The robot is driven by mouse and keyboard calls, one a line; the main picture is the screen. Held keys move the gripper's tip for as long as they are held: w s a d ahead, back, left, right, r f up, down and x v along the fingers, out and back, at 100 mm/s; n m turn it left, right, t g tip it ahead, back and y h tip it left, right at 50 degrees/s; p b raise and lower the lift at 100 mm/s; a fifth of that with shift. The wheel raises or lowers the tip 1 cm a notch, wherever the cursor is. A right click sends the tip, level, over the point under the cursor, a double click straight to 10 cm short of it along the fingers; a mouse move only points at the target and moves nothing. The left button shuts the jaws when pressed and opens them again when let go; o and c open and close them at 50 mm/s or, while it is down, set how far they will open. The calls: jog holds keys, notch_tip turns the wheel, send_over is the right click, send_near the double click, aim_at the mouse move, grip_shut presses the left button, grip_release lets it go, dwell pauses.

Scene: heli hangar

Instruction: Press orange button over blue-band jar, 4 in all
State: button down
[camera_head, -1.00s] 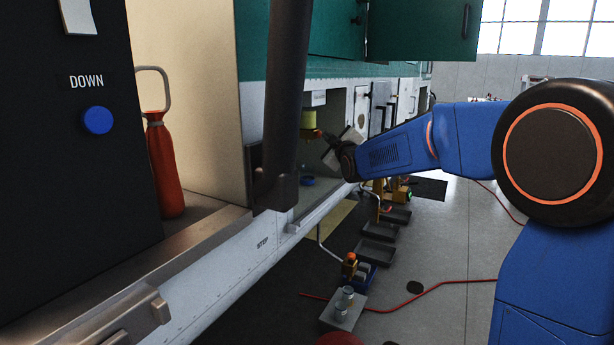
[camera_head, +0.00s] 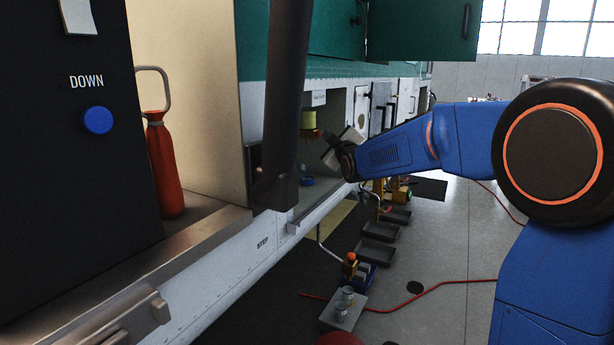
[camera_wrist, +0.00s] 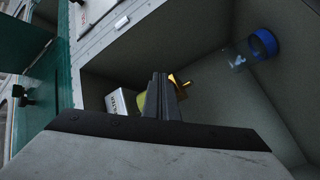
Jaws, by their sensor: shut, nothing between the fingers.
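The blue-band jar (camera_head: 307,182) stands small on the floor of the open bay in the head view. In the wrist view it is a clear jar with a blue band (camera_wrist: 264,43) at the upper right. Above it in the head view is a yellow cylinder (camera_head: 309,118) with an orange-brown part (camera_head: 310,133) under it. The wrist view shows the yellow-green body (camera_wrist: 143,101) and a golden-orange part (camera_wrist: 180,82) beside and behind my fingers. My gripper (camera_wrist: 164,82) is shut and empty, close to these parts; contact cannot be told. I cannot make out a separate orange button.
A white labelled box (camera_wrist: 121,102) is left of my fingers, and bay walls enclose the space. A dark post (camera_head: 287,100) partly screens the bay. A red bottle (camera_head: 165,170) stands on the near shelf. Trays (camera_head: 380,254) and a red cable (camera_head: 440,281) lie on the floor.

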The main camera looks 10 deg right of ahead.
jog(key=shift+w+a, duration=0.1)
dwell(0.5)
jog(key=shift+w+a, duration=0.15)
jog(key=shift+a, duration=0.1)
jog(key=shift+s+d, duration=0.2)
dwell(0.6)
jog(key=s+d, duration=0.3)
jog(key=d, duration=0.2)
jog(key=shift+s, duration=0.25)
dwell(2.7)
jog(key=shift+w+a, duration=0.9)
jog(key=shift+a, duration=0.3)
jog(key=shift+w+a, duration=0.85)
jog(key=shift+a, duration=0.3)
dwell(0.6)
